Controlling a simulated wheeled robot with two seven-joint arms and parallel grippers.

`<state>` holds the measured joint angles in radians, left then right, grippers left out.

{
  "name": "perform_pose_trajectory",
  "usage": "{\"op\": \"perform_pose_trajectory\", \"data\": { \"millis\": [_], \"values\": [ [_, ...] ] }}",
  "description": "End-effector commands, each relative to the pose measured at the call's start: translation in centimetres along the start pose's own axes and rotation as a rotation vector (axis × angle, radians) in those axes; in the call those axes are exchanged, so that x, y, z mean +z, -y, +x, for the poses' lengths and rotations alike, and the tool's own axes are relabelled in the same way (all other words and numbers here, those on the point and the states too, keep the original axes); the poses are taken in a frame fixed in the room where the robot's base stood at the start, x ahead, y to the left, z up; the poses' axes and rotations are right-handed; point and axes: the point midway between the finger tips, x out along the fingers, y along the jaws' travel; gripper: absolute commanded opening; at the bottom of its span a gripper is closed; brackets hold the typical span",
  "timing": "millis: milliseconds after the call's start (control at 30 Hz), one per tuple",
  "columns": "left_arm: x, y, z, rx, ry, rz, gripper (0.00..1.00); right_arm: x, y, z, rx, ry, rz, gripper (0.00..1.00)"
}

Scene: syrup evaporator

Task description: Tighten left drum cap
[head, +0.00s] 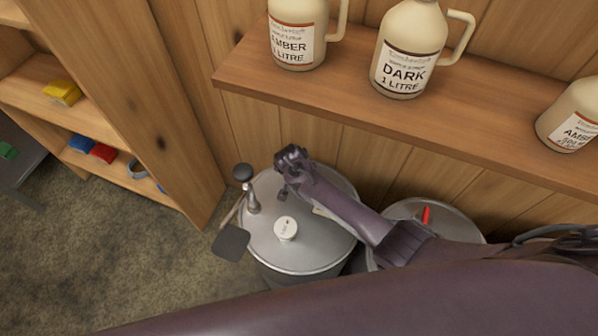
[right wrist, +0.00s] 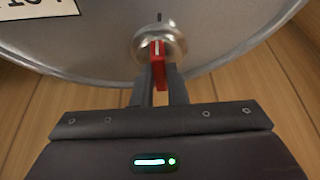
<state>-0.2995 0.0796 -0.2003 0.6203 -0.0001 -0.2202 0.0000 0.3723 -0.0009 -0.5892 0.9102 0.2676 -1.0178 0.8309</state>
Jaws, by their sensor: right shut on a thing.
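The left drum (head: 261,242) is a grey metal drum with a round lid, standing on the floor below the shelf. My right gripper (head: 284,190) is over the back of its lid, and the arm reaches in from the right. In the right wrist view, the right gripper (right wrist: 160,88) is shut on a red lever (right wrist: 158,66) on a round metal cap (right wrist: 172,42) near the lid's rim. The gripper hides this cap in the head view. A white label (right wrist: 36,8) lies on the lid. My left gripper is not in view.
A second drum (head: 459,221) with a red lever (head: 426,215) is at right. A wooden shelf (head: 340,105) with syrup jugs overhangs both. Floor (head: 130,265) is clear at left.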

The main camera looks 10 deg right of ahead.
Motion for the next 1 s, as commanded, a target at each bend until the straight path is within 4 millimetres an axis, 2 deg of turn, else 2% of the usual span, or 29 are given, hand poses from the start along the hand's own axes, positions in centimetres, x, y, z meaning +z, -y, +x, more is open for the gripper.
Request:
{"op": "perform_pose_trajectory", "data": {
  "millis": [300, 767, 800, 967, 1000],
  "values": [
    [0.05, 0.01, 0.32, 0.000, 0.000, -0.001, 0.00, -0.16, 0.05, 0.00, 0.037, -0.003, 0.093, 0.00],
    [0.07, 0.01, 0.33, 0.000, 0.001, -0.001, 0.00, -0.23, 0.05, -0.04, 0.042, -0.004, 0.107, 0.00],
    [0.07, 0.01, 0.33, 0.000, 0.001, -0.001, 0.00, -0.24, 0.05, -0.04, 0.042, -0.004, 0.107, 0.14],
    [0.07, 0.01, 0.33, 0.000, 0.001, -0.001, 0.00, -0.19, 0.05, -0.03, 0.042, -0.003, 0.105, 0.35],
    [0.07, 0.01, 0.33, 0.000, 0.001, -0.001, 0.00, -0.17, 0.05, -0.02, 0.042, -0.003, 0.105, 0.35]
  ]
}}
